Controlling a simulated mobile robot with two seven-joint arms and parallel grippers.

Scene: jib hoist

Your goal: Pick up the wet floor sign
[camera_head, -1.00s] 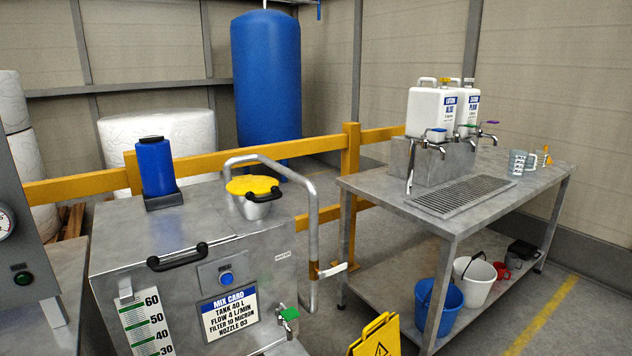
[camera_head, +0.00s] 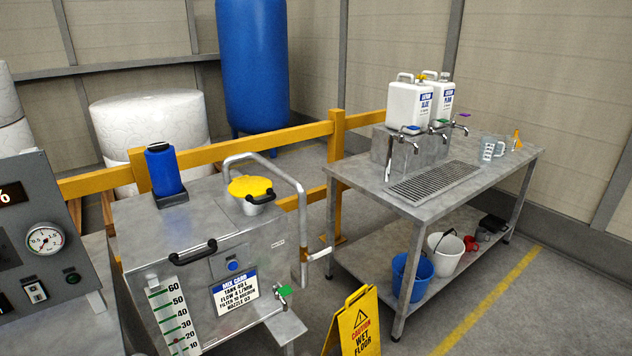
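The yellow wet floor sign (camera_head: 358,326) stands upright at the bottom middle of the head view, its lower part cut off by the frame edge. Neither of my grippers shows in the head view.
The metal tank (camera_head: 190,232) with its bent pipe (camera_head: 301,215) and green tap (camera_head: 284,291) stands left of the sign. The steel table (camera_head: 452,195) stands to its right, with a blue bucket (camera_head: 408,277) on its lower shelf. Floor right of the table is clear.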

